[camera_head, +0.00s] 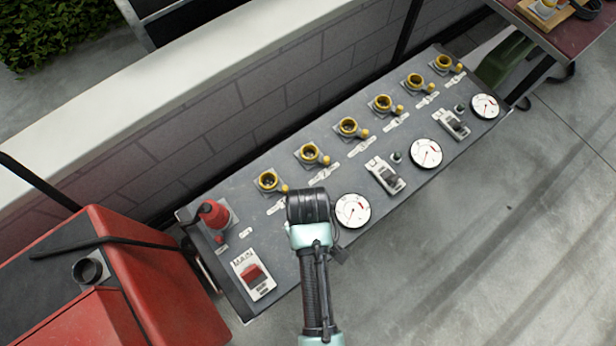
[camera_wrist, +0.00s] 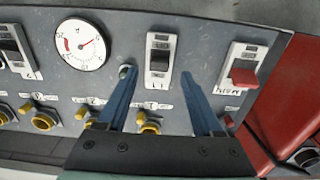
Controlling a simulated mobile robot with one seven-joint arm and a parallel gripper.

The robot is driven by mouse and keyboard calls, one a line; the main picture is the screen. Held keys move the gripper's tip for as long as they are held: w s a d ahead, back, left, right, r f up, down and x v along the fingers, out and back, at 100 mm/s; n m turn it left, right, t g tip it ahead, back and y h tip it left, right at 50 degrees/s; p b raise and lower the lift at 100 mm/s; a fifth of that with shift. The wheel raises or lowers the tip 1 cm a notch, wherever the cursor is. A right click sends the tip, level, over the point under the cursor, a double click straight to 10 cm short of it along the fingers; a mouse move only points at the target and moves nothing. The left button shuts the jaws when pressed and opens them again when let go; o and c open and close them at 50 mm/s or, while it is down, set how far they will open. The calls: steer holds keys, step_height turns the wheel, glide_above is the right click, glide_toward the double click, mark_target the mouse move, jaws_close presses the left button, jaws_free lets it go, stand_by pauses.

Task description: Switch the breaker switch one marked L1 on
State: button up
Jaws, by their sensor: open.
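The L1 breaker (camera_wrist: 160,60) is a white plate with a black toggle, marked L1, in the upper middle of the wrist view. I cannot tell clearly which way its toggle is tipped. My gripper (camera_wrist: 159,72) is open and empty, with its two blue fingers reaching toward the panel on either side of the breaker. The fingers look apart from the toggle; their exact height above the panel is hard to tell. In the head view my arm hides the L1 breaker and the fingertips. The grey panel (camera_head: 232,190) slopes beneath my gripper.
The main switch (camera_head: 253,274), with a red lever, is beside L1. A round gauge (camera_head: 353,210) and a small indicator (camera_wrist: 127,72) are on L1's other side. Yellow-capped sockets (camera_head: 310,153) line the back. Two other breakers (camera_head: 386,175) (camera_head: 452,124) and a red box (camera_head: 160,290) flank the area.

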step_height(320, 180, down, 5)
steer(key=shift+r, duration=0.1)
stand_by(0.3)
jaws_close()
